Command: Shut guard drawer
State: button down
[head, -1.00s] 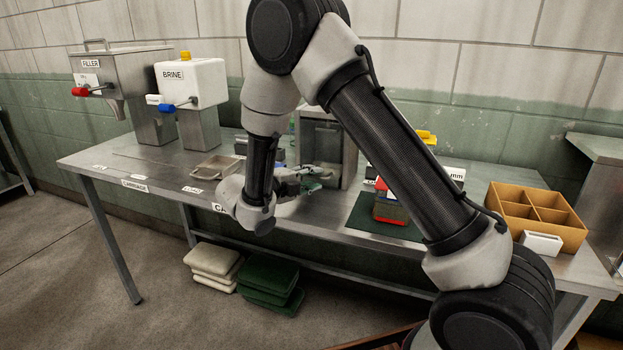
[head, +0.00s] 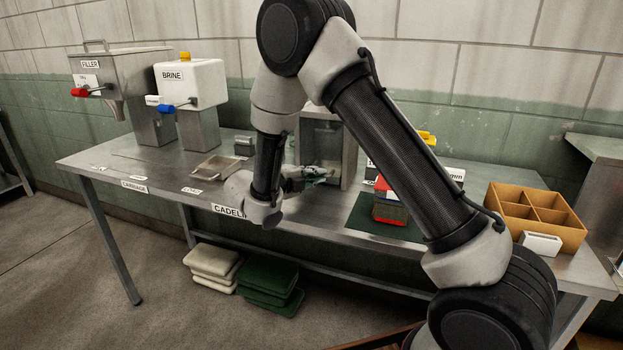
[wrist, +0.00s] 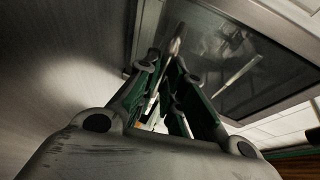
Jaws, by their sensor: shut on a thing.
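The guard drawer unit (head: 349,150) is a grey steel housing with a dark glazed front, standing at the back middle of the table. Its framed window (wrist: 225,50) fills the upper right of the wrist view. My gripper (head: 316,176) is low at the housing's front, partly hidden by my arm. In the wrist view my gripper's green-lined fingers (wrist: 175,70) close on a thin pale bar (wrist: 177,38), which looks like the drawer handle. How far the drawer stands out cannot be told.
A shallow metal tray (head: 212,168) lies left of my gripper. The brine tank (head: 190,84) and filler (head: 120,75) stand at the back left. Red-topped blocks (head: 390,207) on a green mat and a divided cardboard box (head: 535,215) are at the right.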

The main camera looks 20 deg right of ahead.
jog(key=c, duration=1.5)
grip_release()
jog(key=shift+w+d, duration=0.1)
jog(key=v, duration=1.2)
jog(key=shift+r, duration=0.1)
jog(key=s+d+r+m+g+y, duration=0.2)
jog(key=s+d+r+m+g, duration=0.3)
jog(key=d+m, duration=0.5)
jog(key=s+d+r+m+g+y, duration=0.25)
jog(key=s+d+r+m, duration=0.35)
jog(key=d+m, duration=0.35)
jog(key=s+d+r+m+t+y, duration=0.1)
jog(key=s+m+y, duration=0.2)
jog(key=s+m, duration=0.3)
jog(key=s+d+m+t+y, duration=0.1)
jog(key=s+d+m+y, duration=0.1)
jog(key=s+m, duration=0.4)
jog(key=s+d+r+m+t+y, duration=0.1)
jog(key=s+m+y, duration=0.3)
jog(key=s+m, duration=0.3)
jog(key=shift+s+d+r+m+t, duration=0.1)
jog(key=shift+r+m+t, duration=0.05)
jog(key=shift+m, duration=1)
jog(key=shift+d+r+m+t, duration=0.1)
jog(key=shift+d+r+m, duration=0.1)
jog(key=shift+m, duration=0.9)
